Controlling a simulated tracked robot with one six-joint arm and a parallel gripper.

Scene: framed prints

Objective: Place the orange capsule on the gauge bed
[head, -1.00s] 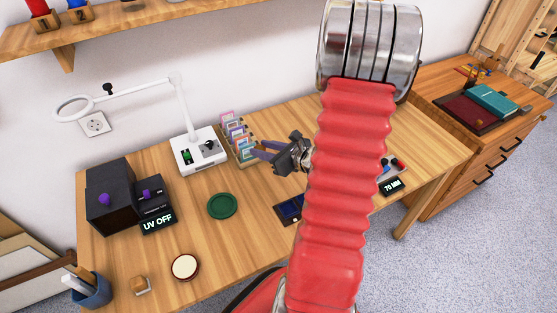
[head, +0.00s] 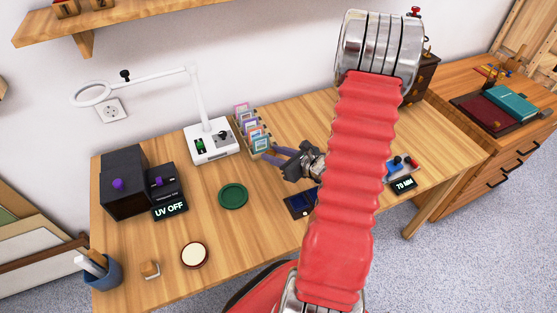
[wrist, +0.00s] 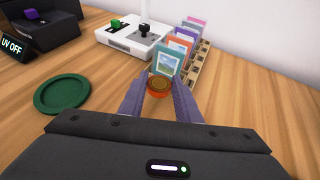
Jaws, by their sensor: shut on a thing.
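My gripper (head: 268,157) is in front of the card rack, and its purple-grey fingers point left. In the wrist view my gripper (wrist: 160,92) is shut on the orange capsule (wrist: 158,86), a small round piece with a brownish top. The capsule cannot be made out in the head view. A small device with a lit display reading about 70 (head: 403,183) and red and blue knobs stands right of my arm. It looks like the gauge; its bed is partly hidden by my red arm. A dark blue panel (head: 299,203) lies below my gripper, partly covered by the arm.
The rack of framed cards (head: 252,131) stands just beyond my fingers, with the white lamp base (head: 211,141) left of it. A green disc (head: 233,195), a cream-topped round piece (head: 194,255) and a black UV box (head: 125,182) occupy the left side. Bare wood lies around the disc.

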